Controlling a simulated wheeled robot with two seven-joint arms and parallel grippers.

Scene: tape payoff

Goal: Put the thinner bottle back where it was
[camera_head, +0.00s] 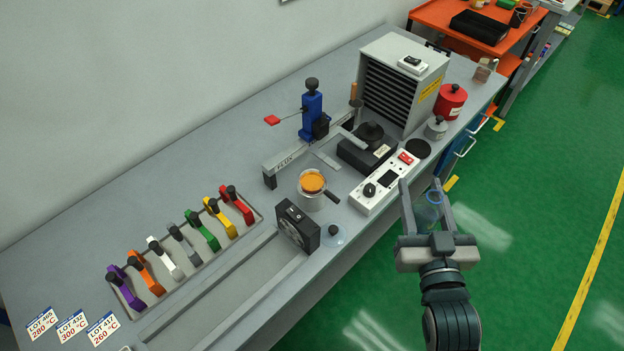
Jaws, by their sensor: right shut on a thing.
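My right gripper (424,196) is shut on a see-through bluish bottle (428,214), which I take to be the thinner bottle. It is held in front of the bench's right-hand edge, over the green floor in the picture. The fingers hide part of it, and its contents are hard to tell. A round black pad (417,148) lies bare on the bench, up and left of the gripper. My left gripper is not in view.
Near the pad stand a grey lidded can (436,128), a red can (450,102) and a white control box (384,182). A small clear bottle (485,70) stands at the far end. A glass dish (333,236) and black fan box (297,228) sit nearer.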

